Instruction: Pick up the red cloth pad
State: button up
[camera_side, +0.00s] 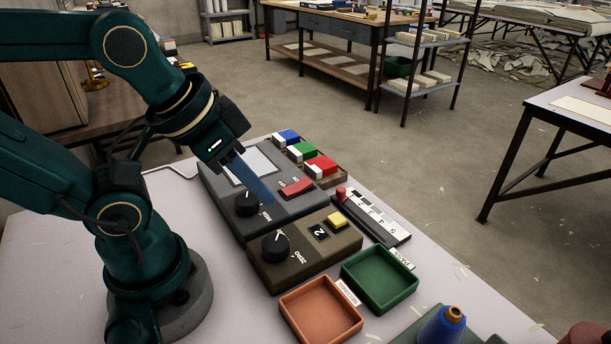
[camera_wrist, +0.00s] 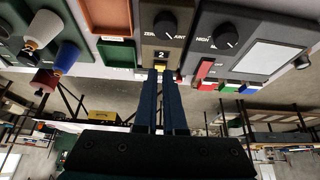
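The red cloth pad (camera_side: 322,166) sits in a small wooden rack behind the grey console, the nearest of three pads, with a white part beside it. In the wrist view, which is upside down, the red pad (camera_wrist: 208,87) is small near the right of centre. My gripper (camera_side: 268,199) is above the consoles, to the left of the pad and apart from it. The blue fingers (camera_wrist: 159,73) hold nothing; a narrow gap shows between them in the wrist view.
Green (camera_side: 303,151) and blue (camera_side: 287,137) pads share the rack. The grey console (camera_side: 215,185) with a red switch and the olive box (camera_side: 325,262) lie near my gripper. A green tray (camera_side: 380,280), an orange tray (camera_side: 322,310) and a slider panel (camera_side: 372,216) stand on the right.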

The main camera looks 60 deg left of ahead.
jog(key=o, duration=1.1)
jog(key=shift+o, duration=0.2)
